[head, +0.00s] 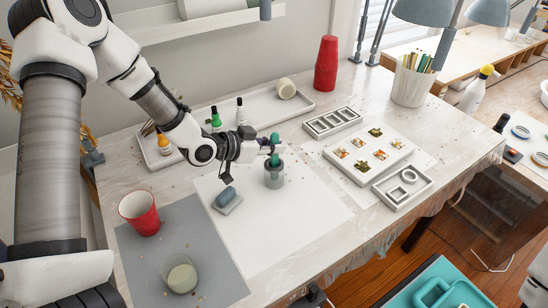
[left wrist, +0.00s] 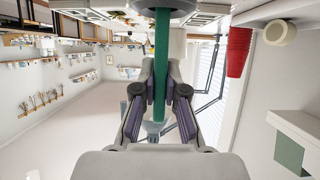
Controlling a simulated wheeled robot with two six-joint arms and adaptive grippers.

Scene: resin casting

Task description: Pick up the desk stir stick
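The green stir stick (head: 275,152) stands upright, its lower end inside a small grey cup (head: 274,180) on the table. My left gripper (head: 268,147) is at the stick's upper part, above the cup's rim. In the left wrist view the green stick (left wrist: 162,50) runs between the two fingers (left wrist: 161,82), which close in on it from both sides and appear to touch it. The stick's lower end is hidden in the cup. My right gripper is not in view.
A red cup (head: 140,212) and a clear cup (head: 181,275) stand on the grey mat (head: 215,255). Bottles stand behind on a tray (head: 262,109). Moulds (head: 403,187) lie to the right. The white sheet (head: 280,230) in front is clear.

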